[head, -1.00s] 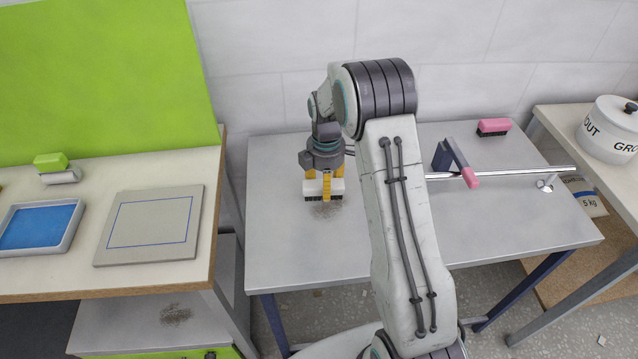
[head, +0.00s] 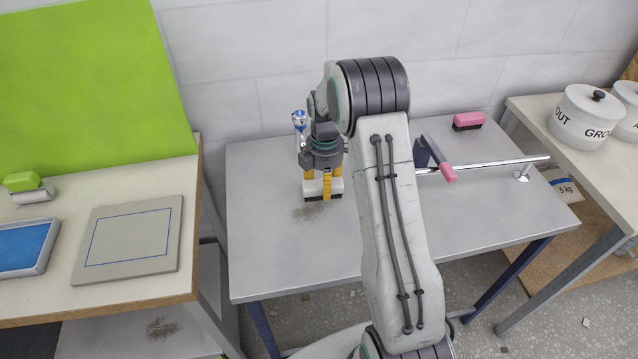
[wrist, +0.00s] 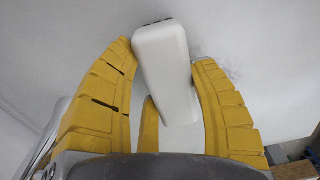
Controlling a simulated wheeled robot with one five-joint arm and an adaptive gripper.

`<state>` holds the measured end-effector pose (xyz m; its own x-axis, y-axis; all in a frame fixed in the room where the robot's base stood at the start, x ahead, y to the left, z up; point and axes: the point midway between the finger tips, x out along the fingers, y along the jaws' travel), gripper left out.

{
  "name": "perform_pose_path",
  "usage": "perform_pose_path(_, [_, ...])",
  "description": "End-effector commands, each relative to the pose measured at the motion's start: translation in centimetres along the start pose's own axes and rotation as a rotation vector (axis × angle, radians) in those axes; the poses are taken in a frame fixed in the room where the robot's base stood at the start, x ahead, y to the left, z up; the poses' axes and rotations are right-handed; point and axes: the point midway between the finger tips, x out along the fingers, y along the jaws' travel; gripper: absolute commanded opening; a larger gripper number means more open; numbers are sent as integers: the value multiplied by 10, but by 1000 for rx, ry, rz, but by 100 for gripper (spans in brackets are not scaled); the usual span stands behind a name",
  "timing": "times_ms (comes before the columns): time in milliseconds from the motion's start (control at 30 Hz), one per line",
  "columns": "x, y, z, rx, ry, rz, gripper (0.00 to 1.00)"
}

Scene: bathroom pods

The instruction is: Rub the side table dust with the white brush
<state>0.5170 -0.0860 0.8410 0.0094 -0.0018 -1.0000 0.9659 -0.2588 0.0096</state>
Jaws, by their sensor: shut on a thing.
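The white brush (head: 312,187), a pale block with dark bristles underneath, is held bristles down by my gripper (head: 324,188) at the left part of the grey table (head: 270,260). The wrist view shows the white brush (wrist: 165,75) between the yellow fingers. A brown-grey dust patch (head: 306,214) lies on this table, just in front and to the left of the brush. I cannot tell whether the bristles touch the tabletop. In the wrist view, faint dark specks (wrist: 228,72) show to the right of the brush.
A pink brush (head: 468,120) stands at the table's back right. A metal rail (head: 500,163) and a pink-tipped tool (head: 447,171) lie nearer my arm. Another dust patch (head: 161,328) is on a lower surface at left. White pots (head: 590,115) stand at right.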

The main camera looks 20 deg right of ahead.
Motion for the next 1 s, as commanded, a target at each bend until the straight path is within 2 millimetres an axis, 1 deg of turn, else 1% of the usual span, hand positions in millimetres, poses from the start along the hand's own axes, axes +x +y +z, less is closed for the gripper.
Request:
perform_pose_path(200, [1, 1, 17, 3, 0, 1, 24])
perform_pose_path(333, [2, 1, 23, 1, 0, 0, 24])
perform_pose_path(467, [2, -1, 24, 0, -1, 0, 24])
perform_pose_path(767, [0, -14, 24, 0, 0, 0, 24])
perform_pose_path(1000, [0, -14, 16, -1, 0, 1, 24])
